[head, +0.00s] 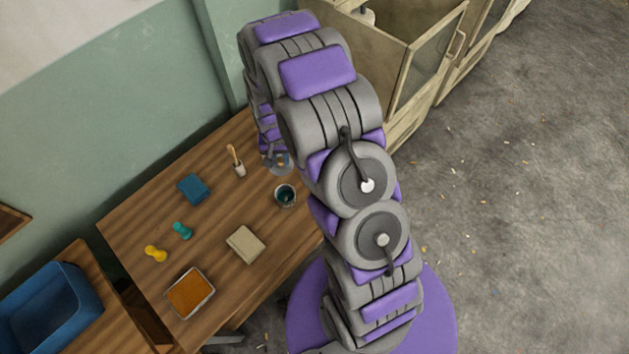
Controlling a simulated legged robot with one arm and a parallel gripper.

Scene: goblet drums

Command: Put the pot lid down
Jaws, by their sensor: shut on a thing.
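The pot lid (287,168) looks like a small, clear, round disc at the back right of the wooden table (215,215). My gripper (277,157) is at the lid, shut on it, at the far end of my arm. My arm hides part of the gripper and the table behind it. I cannot tell whether the lid touches the table or hangs just above it.
A dark teal cup (285,195) stands close in front of the lid. A holder with brushes (238,165), blue box (194,188), beige box (245,243), teal drum (182,231), yellow drum (156,254) and orange-filled tray (190,293) are spread over the table, with bare wood between.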

